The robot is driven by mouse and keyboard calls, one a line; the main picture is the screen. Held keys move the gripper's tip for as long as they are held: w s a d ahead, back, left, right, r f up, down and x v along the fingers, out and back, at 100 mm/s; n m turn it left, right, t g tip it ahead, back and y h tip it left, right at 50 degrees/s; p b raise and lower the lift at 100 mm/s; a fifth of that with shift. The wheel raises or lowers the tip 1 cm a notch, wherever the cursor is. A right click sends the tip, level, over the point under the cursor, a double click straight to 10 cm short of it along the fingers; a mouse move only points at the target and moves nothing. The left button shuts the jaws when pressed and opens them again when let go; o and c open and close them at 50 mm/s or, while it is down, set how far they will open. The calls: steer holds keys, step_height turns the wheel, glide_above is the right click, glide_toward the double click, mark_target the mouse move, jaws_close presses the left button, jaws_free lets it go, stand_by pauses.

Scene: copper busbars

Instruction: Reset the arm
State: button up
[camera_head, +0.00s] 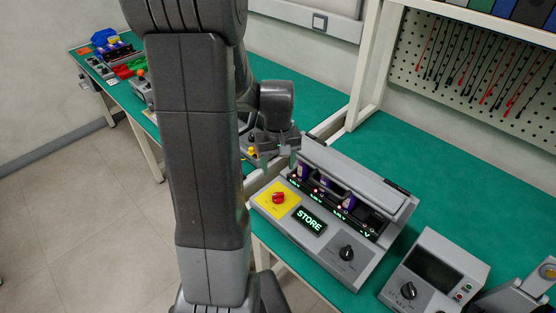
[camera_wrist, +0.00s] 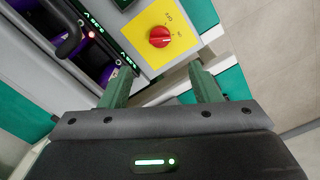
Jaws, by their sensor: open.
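My gripper (camera_wrist: 160,84) is open and empty in the wrist view, its two green fingers spread apart. Beyond the fingers is a red rotary knob (camera_wrist: 159,37) on a yellow plate (camera_wrist: 178,52); I see no contact with it. In the head view my arm (camera_head: 200,150) stands large in the foreground, left of the middle. The red knob (camera_head: 278,198) sits on the left of a grey console (camera_head: 372,262), just right of my arm.
The console has a lit STORE display (camera_head: 311,220), a black knob (camera_head: 347,253) and slots with purple items. A grey meter box (camera_head: 440,268) stands right of it. Green benches (camera_head: 460,170) run behind, with a pegboard (camera_head: 470,65) of leads. The floor (camera_head: 90,220) at left is clear.

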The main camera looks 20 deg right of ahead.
mark_target(278, 194)
steer(key=shift+r, duration=0.65)
step_height(278, 194, down, 14)
steer(key=shift+r+p, duration=0.1)
steer(key=shift+p, duration=0.2)
stand_by(0.4)
stand_by(0.4)
